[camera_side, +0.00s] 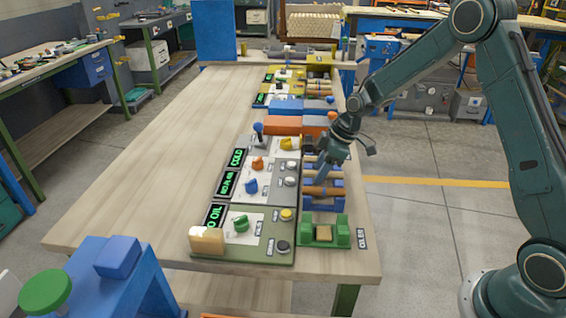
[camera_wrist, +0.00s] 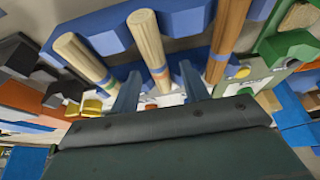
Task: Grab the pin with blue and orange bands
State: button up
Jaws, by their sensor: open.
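Three wooden pins lie side by side in a blue rack (camera_wrist: 188,20). In the wrist view the middle pin (camera_wrist: 148,40) is pale, with narrow bands near its lower end that look blue and orange. The right pin (camera_wrist: 228,30) is darker brown with a blue band. My gripper (camera_wrist: 160,92) is open, its blue fingers on either side of the middle pin's lower end, with gaps. In the side view my gripper (camera_side: 320,178) is low over the rack (camera_side: 323,204), partly hiding the pins.
A green holder (camera_side: 341,232) with a wooden block stands in front of the rack. Panels with knobs and displays (camera_side: 236,222) line its left side. Orange (camera_side: 281,125) and blue blocks lie behind. The left part of the wooden table (camera_side: 150,170) is clear.

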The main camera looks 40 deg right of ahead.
jog(key=shift+f, duration=0.25)
dwell(0.4)
grip_shut()
jog(key=shift+r, duration=0.2)
notch_tip(320, 180, up, 20)
dwell(0.9)
jog(key=shift+a, duration=0.1)
dwell(0.5)
